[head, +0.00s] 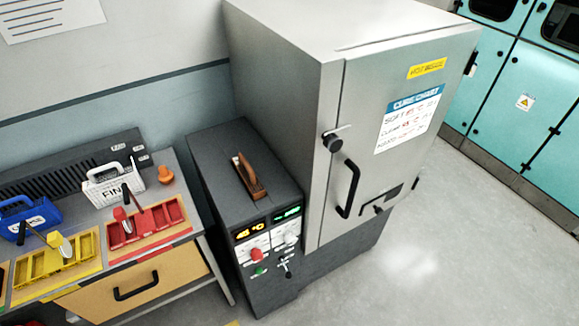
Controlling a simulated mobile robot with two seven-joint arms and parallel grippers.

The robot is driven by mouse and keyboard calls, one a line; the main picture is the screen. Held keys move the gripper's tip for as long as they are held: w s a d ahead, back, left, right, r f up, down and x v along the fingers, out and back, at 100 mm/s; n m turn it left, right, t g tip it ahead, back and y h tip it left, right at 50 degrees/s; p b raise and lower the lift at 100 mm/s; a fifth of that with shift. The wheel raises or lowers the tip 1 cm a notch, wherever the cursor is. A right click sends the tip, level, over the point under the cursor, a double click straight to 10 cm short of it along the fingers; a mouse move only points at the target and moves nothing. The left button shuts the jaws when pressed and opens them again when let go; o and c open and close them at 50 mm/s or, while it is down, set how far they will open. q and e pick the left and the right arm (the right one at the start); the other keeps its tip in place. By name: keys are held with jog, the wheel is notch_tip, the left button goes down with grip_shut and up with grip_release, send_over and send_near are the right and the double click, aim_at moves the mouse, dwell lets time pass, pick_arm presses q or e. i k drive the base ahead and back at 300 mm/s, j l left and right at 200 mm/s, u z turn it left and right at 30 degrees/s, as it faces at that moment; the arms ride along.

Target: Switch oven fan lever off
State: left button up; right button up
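The oven (335,190) is a large grey metal cabinet with a closed door and a black door handle (348,188). A dark control box (215,165) stands at its left. Its front panel has a yellow display (249,231), a green display (287,213), a red knob (256,254), a white knob (290,238) and a green button (260,271). A small black lever (287,268) sits low on the panel, at the right; it looks like the fan lever. Its label and setting are too small to read. Neither of my grippers is in view.
A bench at the left has a drawer (160,290), a yellow tray (20,288), a red tray (178,230), a blue basket (40,218) and a white basket (125,187). Floor at the right front is clear.

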aim_at(288, 274)
jog(key=l+u, duration=0.5)
jog(key=l, duration=0.3)
jog(key=l+u, duration=0.5)
jog(key=l, duration=0.3)
jog(key=k, duration=0.05)
